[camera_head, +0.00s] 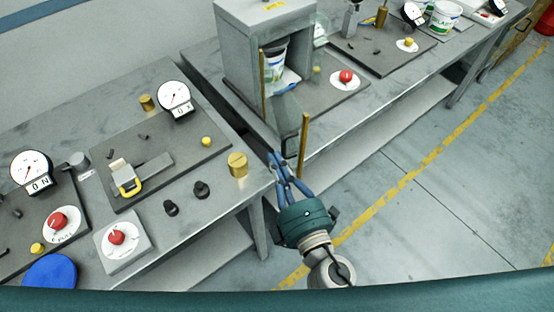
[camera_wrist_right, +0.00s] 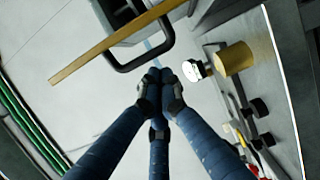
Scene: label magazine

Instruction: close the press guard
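The press (camera_head: 235,65) is a grey box-shaped housing on the far bench, with a white-and-green tub (camera_head: 275,62) inside. Its guard (camera_head: 287,112) is a clear panel with a brass-coloured edge bar (camera_head: 304,146). The guard stands open, swung out from the press front. My right gripper (camera_head: 278,160) is just below the guard's outer end, its blue fingers drawn together. In the right wrist view the fingertips (camera_wrist_right: 158,76) meet beside a black loop handle (camera_wrist_right: 122,68); nothing shows between them, and contact with the handle is unclear. My left gripper is out of view.
A near bench (camera_head: 185,245) holds dial gauges, red buttons, black knobs and a brass cylinder (camera_head: 238,165), close left of my right gripper. A red button (camera_head: 346,76) sits right of the press. The floor (camera_head: 430,200) on the right is clear.

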